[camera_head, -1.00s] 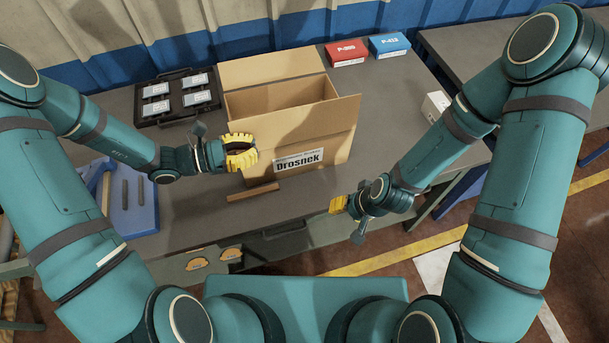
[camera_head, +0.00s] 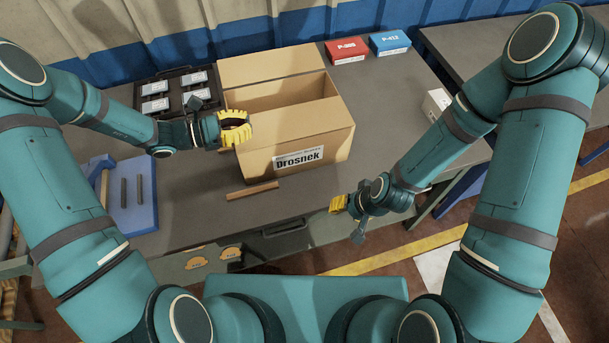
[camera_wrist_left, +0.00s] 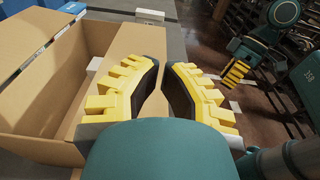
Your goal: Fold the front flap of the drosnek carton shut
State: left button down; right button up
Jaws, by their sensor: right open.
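The Drosnek carton (camera_head: 338,151) stands on the bench with its label facing me. Its front flap (camera_head: 290,122) lies inward over the front part of the opening. Its back flap (camera_head: 270,66) stands up and back, and the rear of the opening shows a gap. My left gripper (camera_head: 236,129) is at the carton's left front corner, with its yellow fingertips nearly together and nothing between them. In the left wrist view the front flap (camera_wrist_left: 133,42) lies behind the fingers; I cannot tell whether they touch it. My right gripper (camera_head: 339,204) is open and empty, in front of the bench.
A black tray (camera_head: 150,120) with several grey packs is behind left. A red box (camera_head: 346,52) and a blue box (camera_head: 389,43) stand at the back. A white box (camera_head: 436,103) is at right. A brown strip (camera_head: 252,190) lies before the carton, and a blue holder (camera_head: 140,213) is at left.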

pick_arm(q)
jog(key=shift+w+f, duration=0.1)
jog(key=shift+w, duration=0.05)
jog(key=shift+a, duration=0.15)
jog(key=s+a+r+p, duration=0.1)
jog(key=s+a+r, duration=0.2)
jog(key=a, duration=0.6)
jog(key=shift+a+r, duration=0.15)
jog(key=shift+r, duration=0.5)
jog(key=shift+s, duration=0.1)
dwell(0.6)
